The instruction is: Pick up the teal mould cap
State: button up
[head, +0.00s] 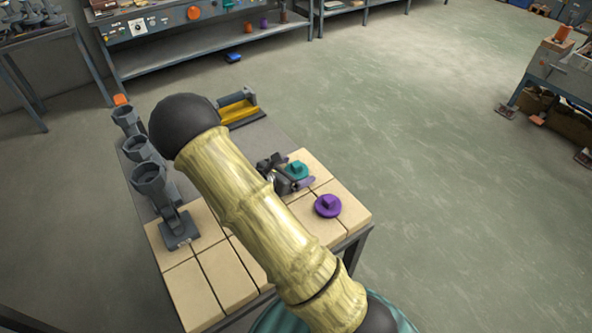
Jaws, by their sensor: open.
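The teal mould cap (298,170), a small disc with a raised grip on top, lies on the pale blocks at the right side of the table. My gripper (285,178) is open, right beside the cap on its left. I cannot tell whether the fingers touch the cap. My arm hides part of the table and of the gripper.
A purple cap (328,206) lies just in front of the teal one. Several grey cup-like stands (151,180) line the table's left side. A yellow-and-grey tool (238,109) lies at the far end. Open floor (430,170) is on the right.

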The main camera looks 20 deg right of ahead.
aim_at(294, 165)
dwell(0.3)
jog(key=c, duration=1.1)
jog(key=shift+o, duration=0.2)
jog(key=shift+r, duration=0.1)
notch_tip(294, 165, up, 10)
jog(key=shift+f+b, duration=0.1)
jog(key=shift+b, duration=0.35)
